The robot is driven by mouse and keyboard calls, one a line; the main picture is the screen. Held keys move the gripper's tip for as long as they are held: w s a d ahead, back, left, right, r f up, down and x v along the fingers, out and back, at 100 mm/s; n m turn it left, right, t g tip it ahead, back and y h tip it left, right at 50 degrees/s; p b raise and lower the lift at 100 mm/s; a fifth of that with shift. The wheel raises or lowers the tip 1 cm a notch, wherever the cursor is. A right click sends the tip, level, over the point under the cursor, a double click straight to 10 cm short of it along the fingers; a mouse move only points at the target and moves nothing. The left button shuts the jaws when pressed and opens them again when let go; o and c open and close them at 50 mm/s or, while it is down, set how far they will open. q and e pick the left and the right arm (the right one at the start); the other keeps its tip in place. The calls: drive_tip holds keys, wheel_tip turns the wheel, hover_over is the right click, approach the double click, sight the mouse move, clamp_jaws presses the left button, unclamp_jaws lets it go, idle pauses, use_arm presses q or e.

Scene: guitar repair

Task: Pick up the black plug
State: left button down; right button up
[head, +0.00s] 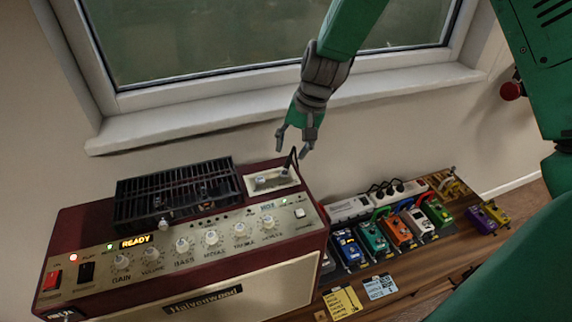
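My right gripper (294,145) hangs down from above over the back right corner of the dark red amplifier (317,215). Its two fingers are apart, so it is open. A thin black upright piece (292,158), which may be the black plug, shows just below and between the fingertips. It stands at the back edge of a small pale panel (272,179) on the amplifier's top. I cannot tell whether the fingers touch it. Other black plugs (377,191) sit in a white power strip behind the pedals. My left gripper is not in view.
A black grille unit (172,192) sits on the amplifier's top, left of the pale panel. Several coloured pedals (397,231) stand on the wooden surface to the right, with yellow and blue notes in front. The window sill (230,108) runs behind.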

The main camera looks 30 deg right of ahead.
sight(290, 157)
drive_tip(key=x, duration=0.3)
drive_tip(key=shift+s+d+f, duration=0.1)
drive_tip(key=shift+d+f, duration=0.1)
drive_tip(key=shift+f, duration=0.4)
drive_tip(key=shift+a+r, duration=0.1)
clamp_jaws()
